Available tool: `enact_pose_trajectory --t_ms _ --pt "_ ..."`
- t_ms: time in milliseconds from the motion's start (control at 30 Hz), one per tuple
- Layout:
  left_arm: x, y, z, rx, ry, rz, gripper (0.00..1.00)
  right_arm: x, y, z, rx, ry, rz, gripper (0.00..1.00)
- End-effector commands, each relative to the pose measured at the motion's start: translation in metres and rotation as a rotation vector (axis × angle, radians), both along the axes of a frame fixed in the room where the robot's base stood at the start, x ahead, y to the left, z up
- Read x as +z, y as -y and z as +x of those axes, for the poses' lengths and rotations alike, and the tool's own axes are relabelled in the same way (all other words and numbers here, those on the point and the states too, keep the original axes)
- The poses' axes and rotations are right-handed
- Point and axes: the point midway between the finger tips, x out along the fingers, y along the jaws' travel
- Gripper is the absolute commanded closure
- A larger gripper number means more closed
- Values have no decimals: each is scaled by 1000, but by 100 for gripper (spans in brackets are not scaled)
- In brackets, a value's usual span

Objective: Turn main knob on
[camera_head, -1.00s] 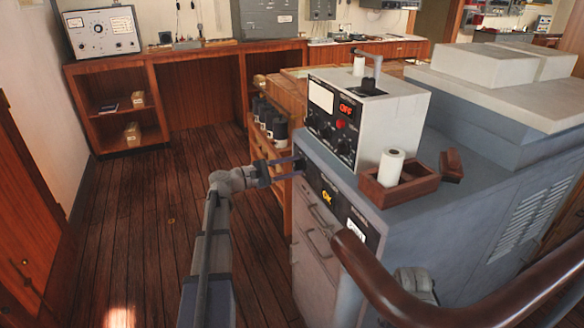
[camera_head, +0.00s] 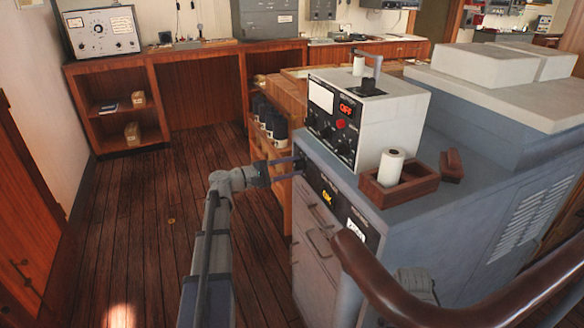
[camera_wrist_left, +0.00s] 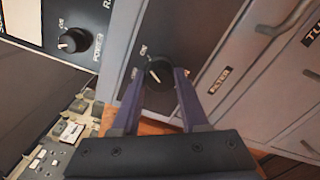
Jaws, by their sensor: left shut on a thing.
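The knob (camera_wrist_left: 158,73) in my left gripper is black and round with a pale pointer line, on a dark panel in the left wrist view. My left gripper (camera_head: 299,165) reaches the front face of the grey console (camera_head: 470,160), just below the white instrument box. In the left wrist view its two fingers (camera_wrist_left: 159,76) are on either side of the knob and shut on it. The knob itself cannot be made out in the head view. The small lettering around it is hard to read.
A white instrument box (camera_head: 400,120) with a red OFF display stands on the console, beside a wooden tray (camera_head: 408,188) holding a white roll. Another black knob (camera_wrist_left: 72,40) sits left in the wrist view. A brown handrail (camera_head: 400,295) crosses the lower right. Floor is clear at left.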

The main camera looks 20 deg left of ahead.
Motion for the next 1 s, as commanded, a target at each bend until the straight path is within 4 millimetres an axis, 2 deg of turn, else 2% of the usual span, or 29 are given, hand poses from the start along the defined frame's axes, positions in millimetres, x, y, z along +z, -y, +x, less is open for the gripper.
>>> enact_pose_trajectory --t_ms 33,300,567,1000 --pt "0 1 0 -2 0 2 54 0 0 0 0 0 0 6" --pt "0 0 0 0 0 1 26 0 0 0 0 0 0 6" --pt "0 -2 -2 0 0 0 26 0 0 0 0 0 0 6" --pt "0 -43 -49 2 -1 1 26 0 0 0 0 0 0 6"
